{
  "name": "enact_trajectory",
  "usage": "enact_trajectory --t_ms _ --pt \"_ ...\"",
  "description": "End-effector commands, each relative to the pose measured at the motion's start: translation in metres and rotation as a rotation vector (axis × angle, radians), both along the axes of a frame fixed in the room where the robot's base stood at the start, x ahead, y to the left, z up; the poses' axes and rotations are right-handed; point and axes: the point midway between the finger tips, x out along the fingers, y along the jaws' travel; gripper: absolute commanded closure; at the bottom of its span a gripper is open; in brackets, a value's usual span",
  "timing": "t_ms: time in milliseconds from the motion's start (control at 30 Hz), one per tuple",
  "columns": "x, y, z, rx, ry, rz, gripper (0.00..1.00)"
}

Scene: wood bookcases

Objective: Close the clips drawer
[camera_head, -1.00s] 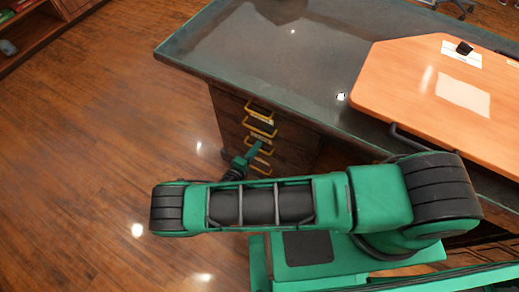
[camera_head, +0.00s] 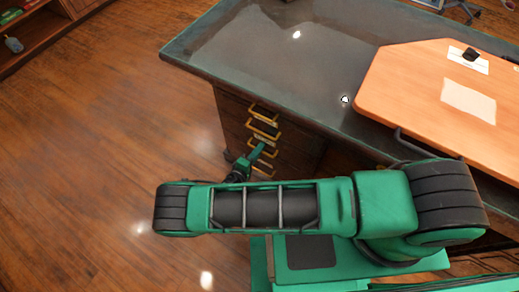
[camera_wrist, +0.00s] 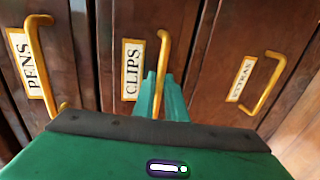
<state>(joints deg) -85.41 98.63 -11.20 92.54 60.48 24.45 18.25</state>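The clips drawer front (camera_wrist: 181,50) is dark wood with a white CLIPS label (camera_wrist: 131,70) and a yellow handle (camera_wrist: 163,48), in the middle of the wrist view. It looks about level with its neighbours; whether it stands slightly out I cannot tell. My gripper (camera_wrist: 160,76) has its two green fingers close together over the lower part of this handle. A strip of the handle shows between them; contact or a grip cannot be made out. In the head view my gripper (camera_head: 259,148) is at the drawer stack, small and partly hidden by my arm.
The pens drawer (camera_wrist: 62,65) and extras drawer (camera_wrist: 262,45) flank the clips drawer, each with a yellow handle. The dark desk top (camera_head: 240,50) overhangs the stack. An orange board (camera_head: 420,90) lies on the right. The wood floor (camera_head: 100,120) at left is clear.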

Motion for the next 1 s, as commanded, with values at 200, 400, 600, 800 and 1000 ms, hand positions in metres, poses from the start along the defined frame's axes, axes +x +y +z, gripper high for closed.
enact_trajectory --t_ms 200,400,600,800,1000 --pt "-0.010 0.004 0.005 -0.005 -0.005 -0.004 0.84" --pt "-0.041 0.026 0.011 -0.001 -0.002 0.001 0.84" --pt "-0.069 0.045 0.018 0.001 -0.001 0.000 0.84" --pt "-0.084 0.055 0.021 0.000 0.001 0.000 0.84" --pt "-0.088 0.057 0.022 0.000 0.001 -0.001 0.84"
